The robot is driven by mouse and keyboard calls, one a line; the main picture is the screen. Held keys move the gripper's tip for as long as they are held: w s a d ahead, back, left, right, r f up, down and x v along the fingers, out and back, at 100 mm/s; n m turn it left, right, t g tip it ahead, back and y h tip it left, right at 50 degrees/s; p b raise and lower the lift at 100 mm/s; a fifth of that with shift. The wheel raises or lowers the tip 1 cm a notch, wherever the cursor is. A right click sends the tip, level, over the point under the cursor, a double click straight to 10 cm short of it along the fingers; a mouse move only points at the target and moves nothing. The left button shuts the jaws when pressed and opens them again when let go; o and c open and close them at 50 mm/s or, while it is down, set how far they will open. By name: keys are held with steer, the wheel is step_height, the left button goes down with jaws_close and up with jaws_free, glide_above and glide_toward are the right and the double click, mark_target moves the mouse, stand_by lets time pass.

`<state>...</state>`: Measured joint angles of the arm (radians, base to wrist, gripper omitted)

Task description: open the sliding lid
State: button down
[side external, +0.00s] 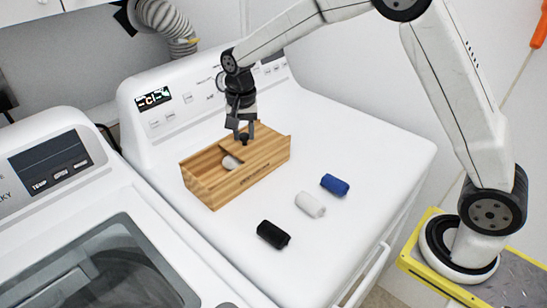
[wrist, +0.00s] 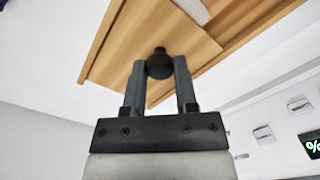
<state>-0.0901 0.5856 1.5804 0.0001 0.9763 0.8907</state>
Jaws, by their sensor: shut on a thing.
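A wooden box (side external: 236,182) sits on top of the white dryer. Its sliding lid (side external: 262,146) covers the right part of the box, and the left part is open. The lid also shows in the wrist view (wrist: 160,40). A round black knob (wrist: 159,64) stands on the lid. My gripper (side external: 244,137) is at the knob, with one finger on each side of it; its fingers (wrist: 159,72) are shut on the knob. A whitish object (side external: 230,162) lies inside the open part of the box, partly hidden by the lid's edge.
A black roll (side external: 273,234), a white roll (side external: 310,204) and a blue roll (side external: 335,184) lie on the dryer top (side external: 375,160) in front of the box. The control panel (side external: 190,100) rises behind it. A washer (side external: 80,240) stands at the left.

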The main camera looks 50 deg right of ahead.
steer(key=shift+d+r, duration=0.1)
steer(key=shift+d, duration=0.45)
steer(key=shift+c, duration=1.9)
jaws_free()
steer(key=shift+r, duration=3.9)
steer(key=shift+s+f, duration=0.1)
